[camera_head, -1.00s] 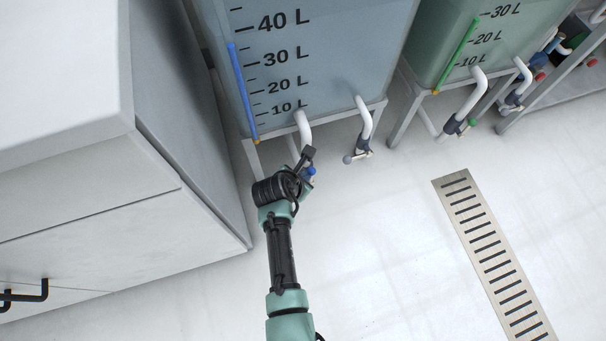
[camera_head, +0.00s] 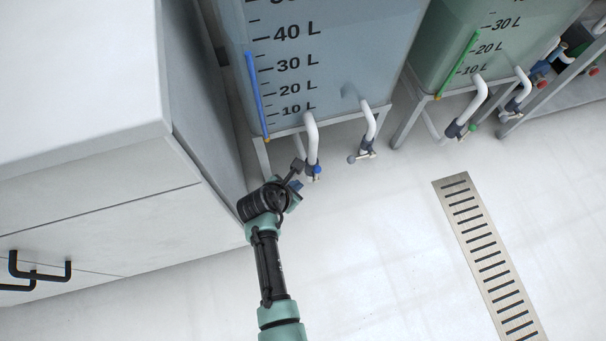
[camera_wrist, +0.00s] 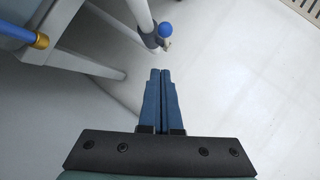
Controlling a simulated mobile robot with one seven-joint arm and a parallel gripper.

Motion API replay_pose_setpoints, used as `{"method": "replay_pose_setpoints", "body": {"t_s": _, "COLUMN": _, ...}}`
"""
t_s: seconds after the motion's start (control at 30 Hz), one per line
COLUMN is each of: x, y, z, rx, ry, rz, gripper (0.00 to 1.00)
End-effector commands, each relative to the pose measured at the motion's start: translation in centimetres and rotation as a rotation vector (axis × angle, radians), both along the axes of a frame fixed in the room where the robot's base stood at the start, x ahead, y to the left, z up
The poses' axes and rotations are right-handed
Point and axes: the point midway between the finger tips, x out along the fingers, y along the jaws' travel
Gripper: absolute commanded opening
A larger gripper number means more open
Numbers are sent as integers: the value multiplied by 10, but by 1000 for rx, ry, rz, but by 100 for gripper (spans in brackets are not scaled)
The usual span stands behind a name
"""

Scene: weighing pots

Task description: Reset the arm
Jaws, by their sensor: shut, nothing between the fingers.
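My gripper (camera_head: 297,184) is at the end of my arm in the head view, in front of the blue tank (camera_head: 342,60) and a little left of and below its left tap. In the wrist view the two blue fingers of my gripper (camera_wrist: 160,72) lie together, with nothing between them. The tap (camera_head: 315,168) has a blue knob on a white outlet pipe (camera_head: 312,135). The same tap (camera_wrist: 165,31) shows just beyond the fingertips in the wrist view, apart from them.
A white cabinet (camera_head: 100,215) with black handles stands close on the left. The blue tank has a second tap (camera_head: 362,152). A green tank (camera_head: 450,50) stands to the right on a metal stand. A floor drain grate (camera_head: 487,255) lies at the right; the floor between is clear.

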Motion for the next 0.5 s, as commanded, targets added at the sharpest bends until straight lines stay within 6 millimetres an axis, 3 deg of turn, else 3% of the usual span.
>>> {"method": "replay_pose_setpoints", "body": {"t_s": 0.03, "x": -7, "y": 4, "z": 16, "rx": 0, "ry": 2, "rz": 2, "gripper": 0}}
{"method": "replay_pose_setpoints", "body": {"t_s": 0.2, "x": -23, "y": 13, "z": 40, "rx": 0, "ry": 4, "rz": 2, "gripper": 0}}
{"method": "replay_pose_setpoints", "body": {"t_s": 0.5, "x": -36, "y": 20, "z": 58, "rx": 0, "ry": 4, "rz": 2, "gripper": 0}}
